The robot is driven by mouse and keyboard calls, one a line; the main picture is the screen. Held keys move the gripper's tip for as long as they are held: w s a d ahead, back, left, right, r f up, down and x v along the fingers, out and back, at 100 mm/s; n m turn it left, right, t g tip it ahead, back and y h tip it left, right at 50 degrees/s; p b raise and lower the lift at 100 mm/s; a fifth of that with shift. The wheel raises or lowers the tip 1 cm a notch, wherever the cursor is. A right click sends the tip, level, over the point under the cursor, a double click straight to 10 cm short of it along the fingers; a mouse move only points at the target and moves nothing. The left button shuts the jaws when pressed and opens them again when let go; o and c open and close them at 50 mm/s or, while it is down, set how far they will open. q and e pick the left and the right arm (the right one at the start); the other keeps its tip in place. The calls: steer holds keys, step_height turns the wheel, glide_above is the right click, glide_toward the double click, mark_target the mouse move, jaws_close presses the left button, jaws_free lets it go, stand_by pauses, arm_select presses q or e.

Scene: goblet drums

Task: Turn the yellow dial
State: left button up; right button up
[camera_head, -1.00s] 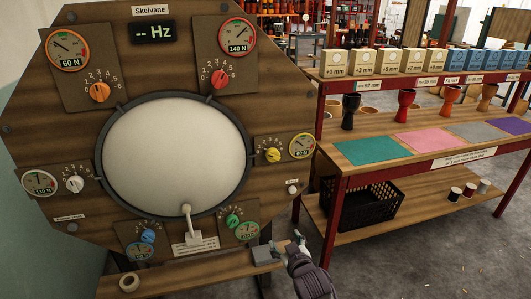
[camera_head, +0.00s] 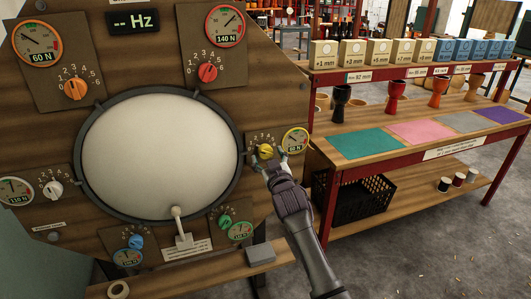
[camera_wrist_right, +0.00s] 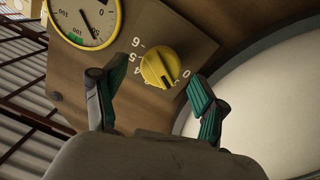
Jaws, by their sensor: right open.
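My right gripper (camera_head: 271,160) is just in front of and below the dial. Its green-padded fingers (camera_wrist_right: 152,104) are spread apart and empty, with the dial beyond the gap between them. I see no contact. My left gripper is not in view.
The large white drumhead (camera_head: 160,153) is left of the dial. Orange (camera_head: 76,89), red (camera_head: 208,72), white (camera_head: 53,189), blue (camera_head: 136,241) and green (camera_head: 225,222) dials surround it. A red-framed shelf (camera_head: 400,160) stands close on the right.

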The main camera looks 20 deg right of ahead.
mark_target(266, 153)
steer(key=shift+w, duration=1.6)
steer(key=shift+c, duration=0.3)
steer(key=c, duration=1.1)
